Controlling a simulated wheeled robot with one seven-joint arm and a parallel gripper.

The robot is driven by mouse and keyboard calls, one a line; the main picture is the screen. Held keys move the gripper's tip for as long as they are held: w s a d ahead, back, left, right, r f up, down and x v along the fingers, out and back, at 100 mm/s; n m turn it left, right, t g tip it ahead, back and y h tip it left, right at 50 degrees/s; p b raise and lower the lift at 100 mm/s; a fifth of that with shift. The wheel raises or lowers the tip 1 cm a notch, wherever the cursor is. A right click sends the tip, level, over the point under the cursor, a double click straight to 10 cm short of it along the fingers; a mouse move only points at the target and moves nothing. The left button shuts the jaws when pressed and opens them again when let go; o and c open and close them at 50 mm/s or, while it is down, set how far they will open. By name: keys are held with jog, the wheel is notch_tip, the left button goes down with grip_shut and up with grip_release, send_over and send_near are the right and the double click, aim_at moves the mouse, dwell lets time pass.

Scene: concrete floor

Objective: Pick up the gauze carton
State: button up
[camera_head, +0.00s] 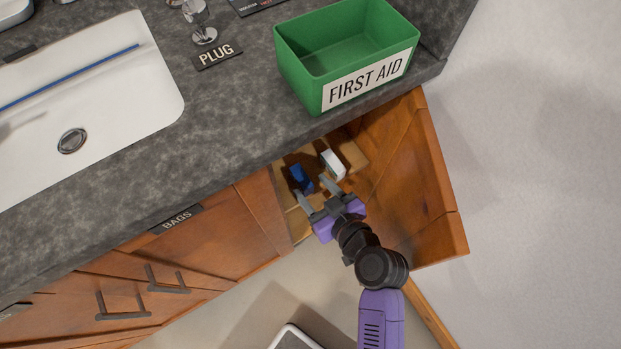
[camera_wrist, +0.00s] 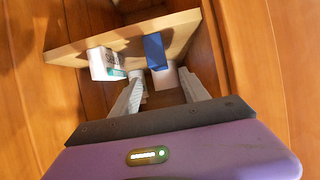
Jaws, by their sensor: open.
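Two small cartons sit on a wooden shelf (camera_head: 352,158) inside the open cabinet. One is white (camera_head: 334,165); in the wrist view it (camera_wrist: 106,64) carries dark and teal print too small to read. The other is blue (camera_head: 301,178) and stands beside it, also in the wrist view (camera_wrist: 155,51). I cannot read which is the gauze carton. My gripper (camera_head: 314,190) is open at the cabinet opening, its fingers pointing in toward the cartons. In the wrist view the fingers (camera_wrist: 161,79) appear just short of the shelf edge, nearer the blue carton. Nothing is seen held between them.
The cabinet door (camera_head: 425,190) stands open to the right of my arm. The grey counter (camera_head: 225,120) overhangs the opening, with a green FIRST AID bin (camera_head: 300,75) on it. A sink (camera_head: 110,90) is at left. A closed BAGS door (camera_head: 205,240) adjoins the opening.

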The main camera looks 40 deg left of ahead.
aim_at(302, 178)
jog(key=b+x, duration=0.1)
jog(key=x, duration=0.5)
jog(key=shift+a+f, duration=0.2)
jog(key=shift+f, duration=0.15)
jog(key=shift+c, duration=0.2)
grip_shut()
